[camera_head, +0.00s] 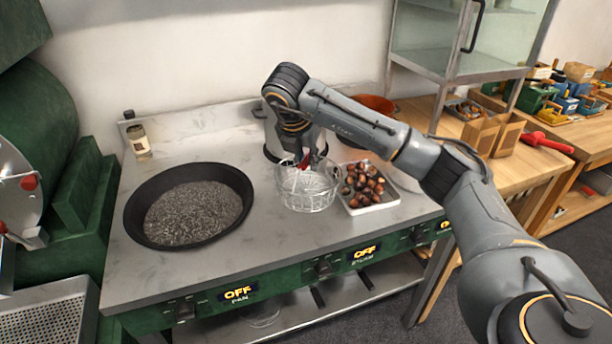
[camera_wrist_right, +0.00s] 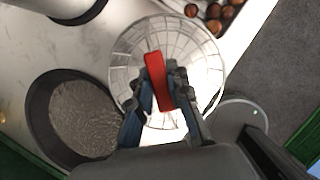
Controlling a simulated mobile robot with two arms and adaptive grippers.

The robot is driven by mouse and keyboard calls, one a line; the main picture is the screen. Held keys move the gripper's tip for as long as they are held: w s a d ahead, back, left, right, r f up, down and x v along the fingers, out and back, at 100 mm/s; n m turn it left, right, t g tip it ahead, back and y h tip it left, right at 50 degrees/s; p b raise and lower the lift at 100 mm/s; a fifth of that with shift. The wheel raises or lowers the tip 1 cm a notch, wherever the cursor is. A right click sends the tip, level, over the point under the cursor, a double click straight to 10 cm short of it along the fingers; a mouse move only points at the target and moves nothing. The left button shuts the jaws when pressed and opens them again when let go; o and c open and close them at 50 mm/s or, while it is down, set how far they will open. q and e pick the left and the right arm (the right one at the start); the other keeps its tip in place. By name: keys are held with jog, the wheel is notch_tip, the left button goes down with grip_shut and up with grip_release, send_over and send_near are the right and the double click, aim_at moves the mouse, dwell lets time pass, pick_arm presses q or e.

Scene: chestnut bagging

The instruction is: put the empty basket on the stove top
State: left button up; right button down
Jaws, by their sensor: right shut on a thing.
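The empty wire basket (camera_head: 310,196) is at the middle of the pale stove top (camera_head: 268,238), between the black pan and the tray of chestnuts. I cannot tell whether its bottom touches the surface or is slightly above it. My right gripper (camera_head: 306,158) is above the basket, shut on its red handle. In the wrist view the red handle (camera_wrist_right: 158,80) sits between the fingers of the right gripper (camera_wrist_right: 160,92), with the round wire basket (camera_wrist_right: 128,45) below and nothing in it. My left gripper is not in view.
The black pan (camera_head: 133,218) with dark grains stands at left. The white tray (camera_head: 378,206) of chestnuts is close at the basket's right. A metal pot (camera_head: 270,140) is behind, partly hidden by my arm. A spice jar (camera_head: 138,140) stands at the back left. Front stove top is clear.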

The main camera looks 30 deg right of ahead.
aim_at(306, 181)
jog(key=w+f, duration=0.1)
jog(key=w+d+f, duration=0.1)
jog(key=f, duration=0.1)
jog(key=shift+w+p, duration=0.3)
jog(key=shift+p, duration=0.05)
notch_tip(306, 181, down, 3)
jog(key=shift+w+d+f+p, duration=0.1)
jog(key=shift+w+d+p, duration=0.05)
jog(key=shift+p, duration=0.5)
jog(key=shift+f, duration=0.2)
jog(key=shift+f+b, duration=0.25)
jog(key=shift+b, duration=0.05)
jog(key=c, duration=1.3)
grip_release()
jog(key=shift+r, duration=0.1)
